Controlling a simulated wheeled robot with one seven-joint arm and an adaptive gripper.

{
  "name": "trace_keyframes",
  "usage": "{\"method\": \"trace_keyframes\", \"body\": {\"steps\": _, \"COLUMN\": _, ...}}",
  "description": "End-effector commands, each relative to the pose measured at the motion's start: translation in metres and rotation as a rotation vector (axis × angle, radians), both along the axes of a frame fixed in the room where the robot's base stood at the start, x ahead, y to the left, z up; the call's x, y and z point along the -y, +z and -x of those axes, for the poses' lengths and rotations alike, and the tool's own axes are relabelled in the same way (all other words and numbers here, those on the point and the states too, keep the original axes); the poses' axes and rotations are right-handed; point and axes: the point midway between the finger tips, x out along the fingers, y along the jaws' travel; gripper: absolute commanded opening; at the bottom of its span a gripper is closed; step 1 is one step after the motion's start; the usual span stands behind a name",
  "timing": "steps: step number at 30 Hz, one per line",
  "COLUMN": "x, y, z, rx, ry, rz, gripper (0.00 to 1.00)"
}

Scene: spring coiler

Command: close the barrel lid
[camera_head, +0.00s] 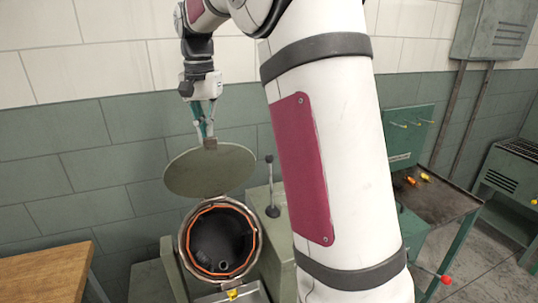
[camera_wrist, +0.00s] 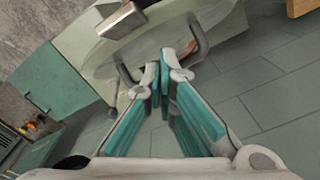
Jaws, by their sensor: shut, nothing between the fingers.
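The round green-grey barrel lid (camera_head: 210,169) stands raised above the barrel mouth in the head view. The barrel (camera_head: 219,240) is open, with an orange ring around its rim and a dark inside. My gripper (camera_head: 206,135) points down at the lid's upper edge, by a small brownish tab there. In the wrist view the lid (camera_wrist: 160,40) lies just beyond my gripper (camera_wrist: 164,82), whose fingertips are close together with nothing between them. A curved grey handle (camera_wrist: 199,40) on the lid is close to the fingertips. Whether the fingers touch the lid I cannot tell.
A lever with a dark knob (camera_head: 269,159) stands right of the barrel. A wooden table (camera_head: 45,272) is at the lower left. A green workbench (camera_head: 440,205) with small orange items is at the right. A tiled wall (camera_head: 90,150) is close behind the lid.

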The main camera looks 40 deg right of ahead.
Motion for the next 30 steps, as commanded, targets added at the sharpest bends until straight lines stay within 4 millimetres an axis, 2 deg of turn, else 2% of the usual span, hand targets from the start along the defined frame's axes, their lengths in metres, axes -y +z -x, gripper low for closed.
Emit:
{"method": "trace_keyframes", "body": {"steps": 7, "x": -0.001, "y": -0.001, "z": 0.004, "rx": -0.001, "ry": 0.000, "rz": 0.000, "gripper": 0.00}}
{"method": "trace_keyframes", "body": {"steps": 15, "x": -0.008, "y": -0.008, "z": 0.021, "rx": -0.001, "ry": 0.000, "rz": 0.000, "gripper": 0.00}}
{"method": "trace_keyframes", "body": {"steps": 25, "x": -0.009, "y": -0.011, "z": 0.021, "rx": -0.001, "ry": 0.000, "rz": 0.000, "gripper": 0.00}}
{"method": "trace_keyframes", "body": {"steps": 30, "x": -0.013, "y": -0.014, "z": 0.033, "rx": -0.003, "ry": 0.001, "rz": 0.000, "gripper": 0.00}}
